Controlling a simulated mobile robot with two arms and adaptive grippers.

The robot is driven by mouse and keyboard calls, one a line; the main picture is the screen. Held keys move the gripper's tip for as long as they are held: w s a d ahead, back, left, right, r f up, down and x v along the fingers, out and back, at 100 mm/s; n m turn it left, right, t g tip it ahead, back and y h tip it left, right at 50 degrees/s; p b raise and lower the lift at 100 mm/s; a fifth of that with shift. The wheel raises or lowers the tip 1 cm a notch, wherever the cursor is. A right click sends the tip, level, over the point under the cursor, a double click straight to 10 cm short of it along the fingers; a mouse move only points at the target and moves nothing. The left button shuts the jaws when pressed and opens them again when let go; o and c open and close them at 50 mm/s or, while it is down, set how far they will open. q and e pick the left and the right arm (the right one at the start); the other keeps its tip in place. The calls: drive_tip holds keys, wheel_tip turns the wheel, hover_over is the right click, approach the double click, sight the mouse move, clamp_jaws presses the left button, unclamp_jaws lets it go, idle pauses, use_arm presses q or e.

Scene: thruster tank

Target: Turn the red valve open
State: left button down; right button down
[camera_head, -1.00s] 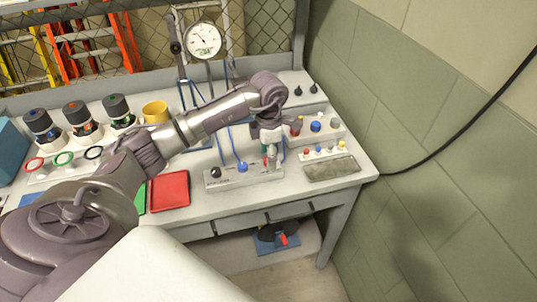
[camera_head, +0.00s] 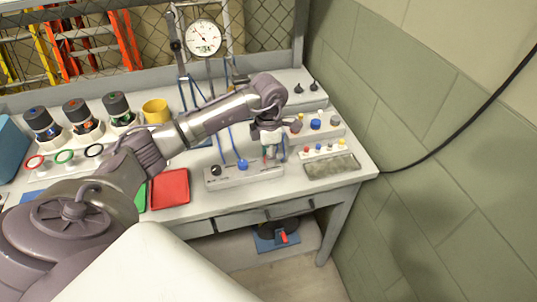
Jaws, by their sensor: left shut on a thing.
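The valve panel (camera_head: 228,177) is a grey block near the front edge of the bench. It carries a black knob (camera_head: 215,170), a blue knob (camera_head: 242,165) and, at its right end, the red valve (camera_head: 265,153), of which only a sliver shows. My left gripper (camera_head: 271,155) reaches down from above onto the right end of the panel. It is shut around the red valve, and its fingers hide most of it. How far the valve is turned cannot be told. My right gripper is not in view.
A round dial gauge (camera_head: 203,38) stands behind the panel. Blocks with small coloured knobs (camera_head: 316,125) and a grey-green pad (camera_head: 331,166) lie to the right. A red tray (camera_head: 170,188) and a yellow mug (camera_head: 156,111) are to the left. A block wall (camera_head: 430,150) bounds the right side.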

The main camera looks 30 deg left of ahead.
use_arm(q)
drive_tip(key=shift+n, duration=0.3)
drive_tip(key=n+b, duration=0.1)
drive_tip(key=n, duration=0.7)
drive_tip(key=shift+n, duration=0.3)
drive_tip(key=n, duration=0.8)
drive_tip(key=shift+n, duration=0.5)
drive_tip(key=c, duration=0.8)
unclamp_jaws()
drive_tip(key=shift+c, duration=0.2)
